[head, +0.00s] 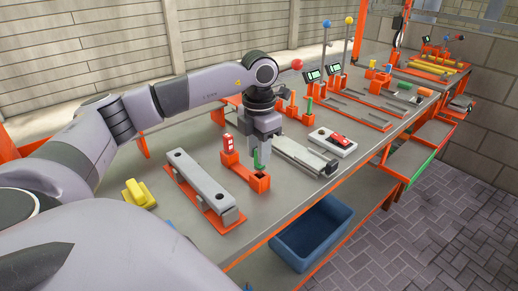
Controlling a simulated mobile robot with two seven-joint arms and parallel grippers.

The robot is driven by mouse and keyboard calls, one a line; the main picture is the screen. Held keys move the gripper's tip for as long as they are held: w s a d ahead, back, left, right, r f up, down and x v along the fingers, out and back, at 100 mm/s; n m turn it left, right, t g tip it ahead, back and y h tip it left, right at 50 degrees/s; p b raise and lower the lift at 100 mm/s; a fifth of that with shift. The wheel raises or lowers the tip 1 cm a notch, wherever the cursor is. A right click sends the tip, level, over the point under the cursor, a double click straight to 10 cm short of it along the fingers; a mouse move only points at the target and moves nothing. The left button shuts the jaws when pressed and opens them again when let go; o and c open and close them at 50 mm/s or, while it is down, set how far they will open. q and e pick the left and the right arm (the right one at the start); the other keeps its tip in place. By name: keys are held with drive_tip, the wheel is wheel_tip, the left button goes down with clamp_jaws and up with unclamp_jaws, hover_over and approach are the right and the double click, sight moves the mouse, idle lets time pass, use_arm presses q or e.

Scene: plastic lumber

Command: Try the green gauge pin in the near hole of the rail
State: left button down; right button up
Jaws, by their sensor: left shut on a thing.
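The green gauge pin (256,158) is between the fingers of my left gripper (262,158), which is shut on it. The gripper points down over the near end of an orange pin stand (244,172), close above a dark socket. Whether the pin's lower end is still inside the socket is hard to tell. A red pin (228,143) stands at the far end of this stand. The rail (203,182), a grey bar on an orange base, lies left of the stand. My right gripper is out of view.
A yellow part (138,193) lies left of the rail. A grey slide (305,156) and a pale tray with a red device (333,141) lie right of the gripper. A blue bin (312,234) is at the table's front edge. Several fixtures stand farther back.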

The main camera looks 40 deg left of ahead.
use_arm(q)
drive_tip(key=shift+f+b, duration=0.75)
drive_tip(key=shift+f, duration=0.5)
idle(0.4)
idle(1.1)
drive_tip(key=c, duration=0.8)
unclamp_jaws()
drive_tip(key=shift+r, duration=3.6)
drive_tip(key=shift+d+f, duration=0.1)
